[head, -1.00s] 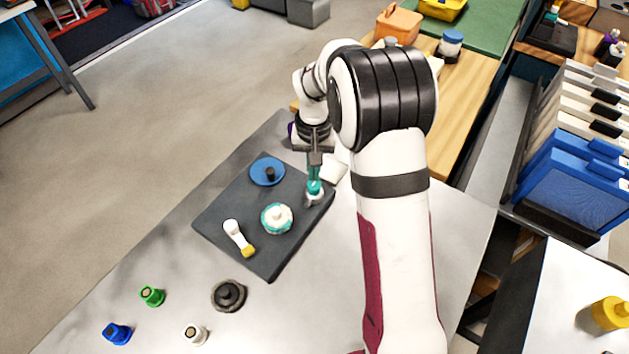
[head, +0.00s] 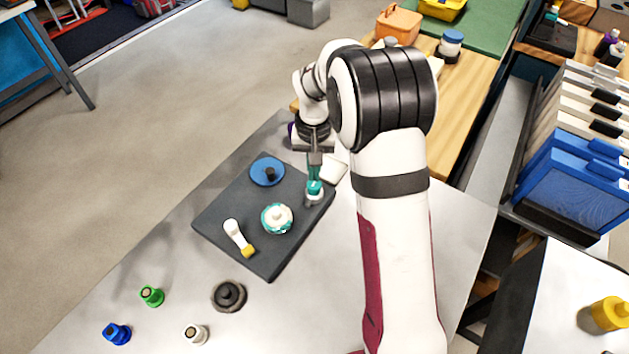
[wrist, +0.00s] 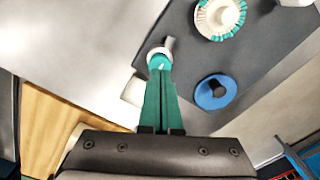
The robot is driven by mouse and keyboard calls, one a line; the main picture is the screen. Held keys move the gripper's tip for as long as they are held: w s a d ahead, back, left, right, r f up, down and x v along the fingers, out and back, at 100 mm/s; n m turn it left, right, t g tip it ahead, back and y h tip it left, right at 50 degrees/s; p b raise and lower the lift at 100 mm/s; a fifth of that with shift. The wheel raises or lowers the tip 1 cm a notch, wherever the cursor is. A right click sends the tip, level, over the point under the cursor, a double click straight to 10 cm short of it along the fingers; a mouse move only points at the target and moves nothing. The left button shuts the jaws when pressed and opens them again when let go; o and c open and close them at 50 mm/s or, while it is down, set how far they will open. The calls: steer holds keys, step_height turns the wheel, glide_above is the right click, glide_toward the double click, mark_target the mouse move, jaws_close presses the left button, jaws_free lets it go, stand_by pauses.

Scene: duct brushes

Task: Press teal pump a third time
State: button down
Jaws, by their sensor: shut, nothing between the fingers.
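My gripper (head: 314,178) is shut, with its slim teal fingers pointing down over the right corner of the dark mat. The fingertips are at the top of the small pump (head: 316,196), which shows a white collar and a grey part beside it. In the wrist view the pump's white ring (wrist: 153,53) surrounds the end of the shut fingers (wrist: 160,64), and a grey spout sticks out beyond. The fingertips appear to touch the pump top. The teal of the fingers and any teal on the pump blend, so how far it is pressed cannot be told.
The dark mat (head: 222,215) also bears a white-and-teal round brush (head: 277,218), a blue disc (head: 262,178) with a black knob and a white-and-yellow brush (head: 234,233). A black round piece (head: 229,295) and green, blue and white small pieces lie on the table nearer the camera.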

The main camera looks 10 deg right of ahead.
steer(key=shift+f, duration=0.15)
steer(key=shift+f, duration=1.25)
steer(key=shift+r, duration=0.8)
step_height(320, 180, up, 6)
steer(key=shift+r, duration=0.1)
